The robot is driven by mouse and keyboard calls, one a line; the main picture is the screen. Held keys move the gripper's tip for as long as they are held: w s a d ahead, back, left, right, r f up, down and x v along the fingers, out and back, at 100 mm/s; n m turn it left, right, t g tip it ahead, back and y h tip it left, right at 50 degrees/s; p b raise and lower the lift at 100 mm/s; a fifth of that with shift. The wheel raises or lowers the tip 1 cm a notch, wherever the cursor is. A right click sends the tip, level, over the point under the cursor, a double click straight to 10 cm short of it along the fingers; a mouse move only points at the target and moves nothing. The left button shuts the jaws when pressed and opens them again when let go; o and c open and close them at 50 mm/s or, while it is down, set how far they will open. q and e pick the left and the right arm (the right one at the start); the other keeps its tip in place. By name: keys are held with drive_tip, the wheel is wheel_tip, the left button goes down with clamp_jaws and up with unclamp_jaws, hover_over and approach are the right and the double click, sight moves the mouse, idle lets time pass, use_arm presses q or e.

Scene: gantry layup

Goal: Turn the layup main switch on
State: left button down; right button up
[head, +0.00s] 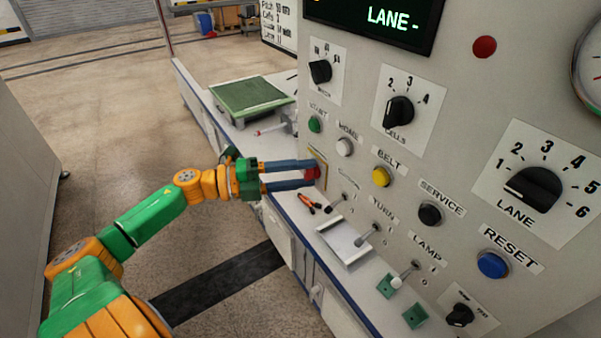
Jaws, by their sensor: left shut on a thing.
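The control panel (460,145) fills the right of the head view. A red switch handle (312,173) sits on a yellowish plate (321,167) at the panel's left edge, below the green START button (314,124). My left gripper (308,174) reaches in from the left, its two blue-grey fingers shut on the red handle. The fingers hide part of the handle and any label on it, so I cannot tell its on or off position. My right gripper is not in view.
Near the left fingers are the white HOME button (345,147), yellow BELT button (381,176) and several toggle levers. A narrow bench with a green tray (250,97) and a white tray (345,240) runs below the panel. The floor at left is open.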

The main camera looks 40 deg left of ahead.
use_arm(q)
drive_tip(key=shift+c, duration=1.8)
unclamp_jaws()
drive_tip(key=shift+a, duration=0.1)
drive_tip(key=v, duration=0.7)
